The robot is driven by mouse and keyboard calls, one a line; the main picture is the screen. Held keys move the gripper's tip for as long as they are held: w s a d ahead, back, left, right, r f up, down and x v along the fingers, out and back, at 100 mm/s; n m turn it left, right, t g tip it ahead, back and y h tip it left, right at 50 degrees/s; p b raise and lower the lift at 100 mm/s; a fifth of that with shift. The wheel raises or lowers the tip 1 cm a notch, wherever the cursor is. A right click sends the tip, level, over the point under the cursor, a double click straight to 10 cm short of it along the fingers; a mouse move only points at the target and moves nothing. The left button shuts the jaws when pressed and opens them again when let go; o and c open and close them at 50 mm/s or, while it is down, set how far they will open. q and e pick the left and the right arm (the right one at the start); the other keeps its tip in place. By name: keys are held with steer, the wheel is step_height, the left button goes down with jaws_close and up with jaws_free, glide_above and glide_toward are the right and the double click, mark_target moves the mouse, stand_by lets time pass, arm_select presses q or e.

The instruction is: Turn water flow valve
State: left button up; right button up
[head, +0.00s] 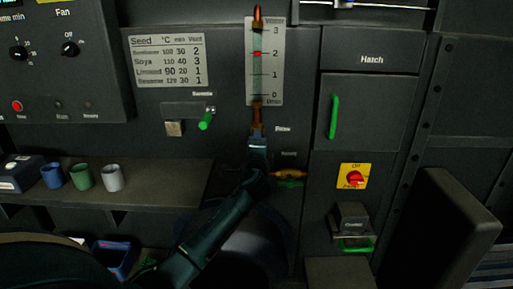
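A flow meter (265,80) with a clear tube and a scale from 0 to 3 is on the dark panel, with a red mark near 2. A brass fitting is at its lower end, and a label reading "Flow" (283,129) is beside it. My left arm reaches up from the lower left, and its gripper (257,136) is just below the meter, at or in front of the fitting. Its fingers are too dark and small to read. Any knob there is hidden behind the gripper. A brass valve with a green handle (291,184) is right of my wrist. My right gripper is out of view.
A shelf (160,190) on the left holds several cups. A green sample lever (206,119) is left of the gripper. On the right are a hatch with a green handle (334,116), a red switch on a yellow plate (355,177) and a box labelled "Cooler" (352,217).

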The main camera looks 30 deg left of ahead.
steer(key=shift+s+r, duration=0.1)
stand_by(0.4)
arm_select(q)
steer(key=o, duration=1)
steer(key=p+v, duration=0.1)
steer(key=v, duration=1.2)
steer(key=shift+s, duration=0.1)
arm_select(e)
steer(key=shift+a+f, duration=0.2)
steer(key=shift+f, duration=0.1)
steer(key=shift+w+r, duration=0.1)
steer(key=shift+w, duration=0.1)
